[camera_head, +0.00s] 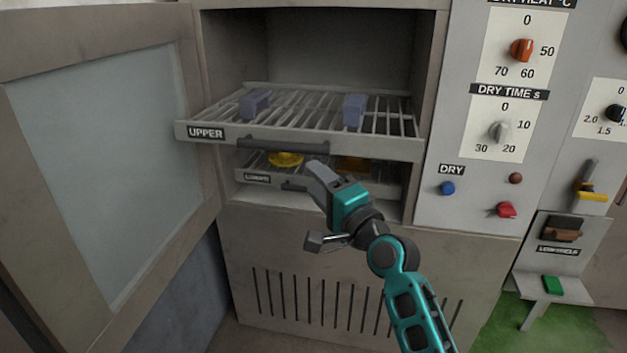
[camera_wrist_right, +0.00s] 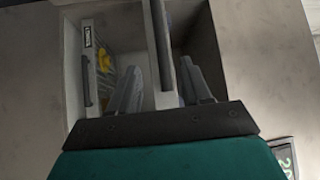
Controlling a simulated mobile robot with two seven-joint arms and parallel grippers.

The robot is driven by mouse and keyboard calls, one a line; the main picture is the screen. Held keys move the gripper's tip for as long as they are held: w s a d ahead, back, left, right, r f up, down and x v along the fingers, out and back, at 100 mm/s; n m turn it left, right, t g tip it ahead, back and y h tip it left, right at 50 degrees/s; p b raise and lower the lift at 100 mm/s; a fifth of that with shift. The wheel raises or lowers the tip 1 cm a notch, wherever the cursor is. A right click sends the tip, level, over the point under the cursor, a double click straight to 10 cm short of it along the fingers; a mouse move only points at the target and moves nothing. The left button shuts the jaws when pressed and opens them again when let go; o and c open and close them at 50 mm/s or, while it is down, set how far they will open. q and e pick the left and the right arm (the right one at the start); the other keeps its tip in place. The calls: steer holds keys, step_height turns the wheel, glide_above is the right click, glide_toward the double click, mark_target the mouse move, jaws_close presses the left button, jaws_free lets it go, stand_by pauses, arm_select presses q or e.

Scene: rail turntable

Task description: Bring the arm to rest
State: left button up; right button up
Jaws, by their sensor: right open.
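My right gripper (camera_head: 315,205) is open and empty in the head view, in front of the oven-like cabinet at the height of the lower rack. In the right wrist view its two fingers (camera_wrist_right: 158,95) stand apart, and the cabinet opening lies beyond them. My right arm comes up from the bottom right of the head view. The upper rack (camera_head: 300,140), labelled UPPER, is pulled out above the gripper. The lower rack (camera_head: 262,178) sits beneath it, partly hidden by the upper rack and my gripper. My left gripper is not in view.
The cabinet door (camera_head: 100,170) stands open at the left. Two blue-grey blocks (camera_head: 255,103) are on the upper rack, and a yellow round thing (camera_head: 285,159) is on the lower one. A control panel (camera_head: 480,190) with knobs and buttons is at the right. A green block (camera_head: 553,285) lies on a small shelf.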

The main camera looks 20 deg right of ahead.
steer(key=shift+f, duration=0.1)
steer(key=s+a+f+n+g+h, duration=0.1)
steer(key=s+f+n+g, duration=0.2)
steer(key=f, duration=0.5)
steer(key=s+a+f+n+g, duration=0.1)
steer(key=s+f+n, duration=0.3)
steer(key=f, duration=0.4)
steer(key=s+a+f+n+g+h, duration=0.1)
steer(key=s+f+n+g, duration=0.3)
steer(key=s+f+n, duration=0.5)
steer(key=s+a+f, duration=0.1)
steer(key=s+f, duration=0.4)
steer(key=s, duration=0.3)
steer(key=shift+s+f+n, duration=0.3)
steer(key=shift+s+n, duration=0.05)
steer(key=shift+n, duration=0.05)
steer(key=shift+c, duration=0.5)
